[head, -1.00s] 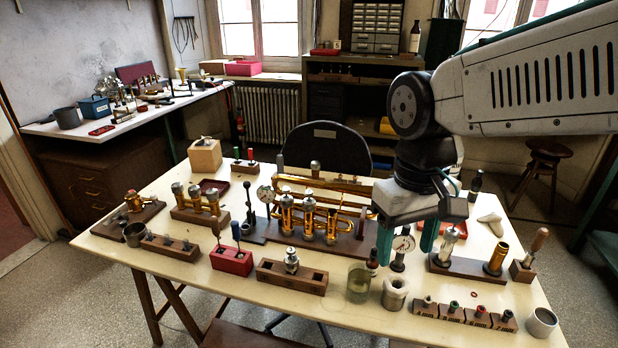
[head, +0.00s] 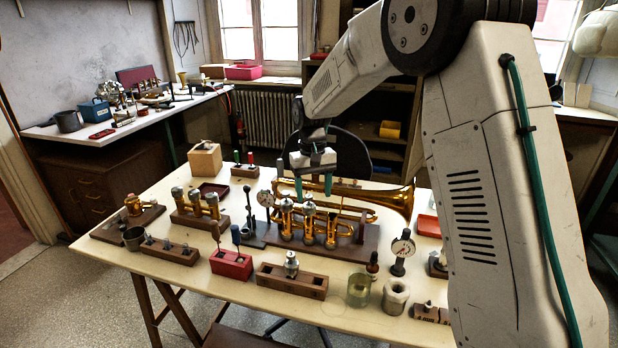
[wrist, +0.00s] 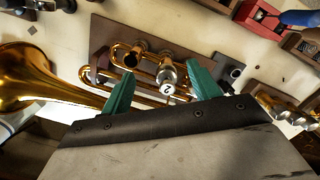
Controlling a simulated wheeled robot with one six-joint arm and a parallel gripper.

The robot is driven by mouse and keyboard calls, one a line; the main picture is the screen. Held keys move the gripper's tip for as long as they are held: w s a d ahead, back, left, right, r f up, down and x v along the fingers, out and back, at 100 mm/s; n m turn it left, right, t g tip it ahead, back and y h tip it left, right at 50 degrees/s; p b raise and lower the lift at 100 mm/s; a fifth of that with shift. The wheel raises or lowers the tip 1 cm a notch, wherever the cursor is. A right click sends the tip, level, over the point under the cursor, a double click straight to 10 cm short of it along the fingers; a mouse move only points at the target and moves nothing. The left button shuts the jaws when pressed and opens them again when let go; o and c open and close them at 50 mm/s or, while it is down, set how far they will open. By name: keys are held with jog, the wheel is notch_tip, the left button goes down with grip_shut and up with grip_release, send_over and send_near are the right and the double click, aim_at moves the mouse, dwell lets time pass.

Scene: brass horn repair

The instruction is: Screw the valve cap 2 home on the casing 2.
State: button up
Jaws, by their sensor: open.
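The brass horn (head: 398,203) lies on a dark wooden stand, its bell (wrist: 30,78) at the left in the wrist view. Valve cap 2 (wrist: 167,89), silver with a white disc marked "2", sits at the top of casing 2 (head: 309,228), the middle upright casing. I cannot tell how far it is screwed down. My gripper (head: 313,196) is open, pointing down above the casings. In the wrist view its green fingers (wrist: 160,80) stand on either side of the cap, seemingly apart from it. The gripper body hides part of the horn there.
A dial gauge (head: 265,198) stands just left of the horn and another (head: 402,248) to its right. A red block (head: 231,264) and a wooden block (head: 291,280) stand in front. My arm hides the table's right end.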

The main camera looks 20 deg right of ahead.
aim_at(309, 195)
jog(key=w, duration=0.1)
jog(key=w+r, duration=0.1)
jog(key=w, duration=0.1)
jog(key=shift+w+a+r+t, duration=0.1)
jog(key=shift+w+r+t, duration=0.05)
jog(key=shift+r+t, duration=0.25)
jog(key=shift+w+f, duration=0.15)
jog(key=shift+f, duration=0.05)
notch_tip(309, 195, down, 7)
jog(key=shift+f, duration=0.15)
jog(key=c, duration=1.2)
jog(key=m, duration=0.4)
jog(key=shift+m, duration=0.7)
